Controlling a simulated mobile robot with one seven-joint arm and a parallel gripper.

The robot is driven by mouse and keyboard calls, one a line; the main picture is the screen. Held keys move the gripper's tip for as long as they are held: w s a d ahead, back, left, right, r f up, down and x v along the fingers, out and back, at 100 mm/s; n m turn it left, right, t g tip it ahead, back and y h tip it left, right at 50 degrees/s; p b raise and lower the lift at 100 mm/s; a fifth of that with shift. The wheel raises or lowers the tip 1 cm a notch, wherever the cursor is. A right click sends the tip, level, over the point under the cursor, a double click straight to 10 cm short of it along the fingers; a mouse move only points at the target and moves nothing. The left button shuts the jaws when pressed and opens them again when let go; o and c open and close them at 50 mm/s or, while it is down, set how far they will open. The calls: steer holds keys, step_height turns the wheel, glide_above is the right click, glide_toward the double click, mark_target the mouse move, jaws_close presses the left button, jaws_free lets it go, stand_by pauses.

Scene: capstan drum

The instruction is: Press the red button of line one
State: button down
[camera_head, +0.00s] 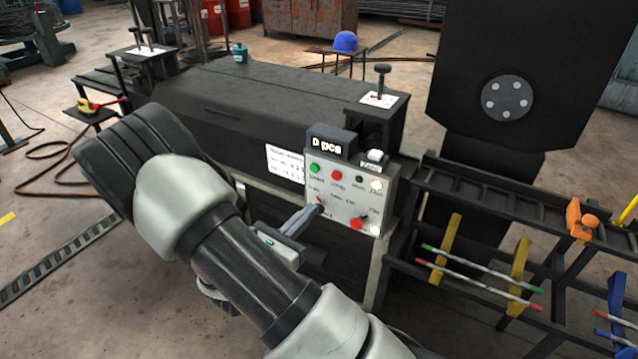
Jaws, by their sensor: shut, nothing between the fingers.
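A pale grey control panel (344,203) stands at the middle. Its top row has a green button (314,168), a red button (337,175), a dark green round part (359,179) and a lit white lamp (376,185). The small labels are too blurred to read for certain.
A long dark machine housing (240,110) lies behind. A rack (480,262) with coloured rods is at right. Open floor lies at left.

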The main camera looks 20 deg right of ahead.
steer(key=shift+w+a+f+n+t, duration=0.4)
steer(key=shift+a+n, duration=0.2)
steer(key=shift+a, duration=0.05)
steer(key=b, duration=0.3)
glide_toward(335, 177)
steer(key=x, duration=0.5)
steer(key=shift+d, duration=0.25)
steer(key=shift+w+d+r, duration=0.1)
steer(key=shift+w+d, duration=0.25)
steer(key=shift+d, duration=0.05)
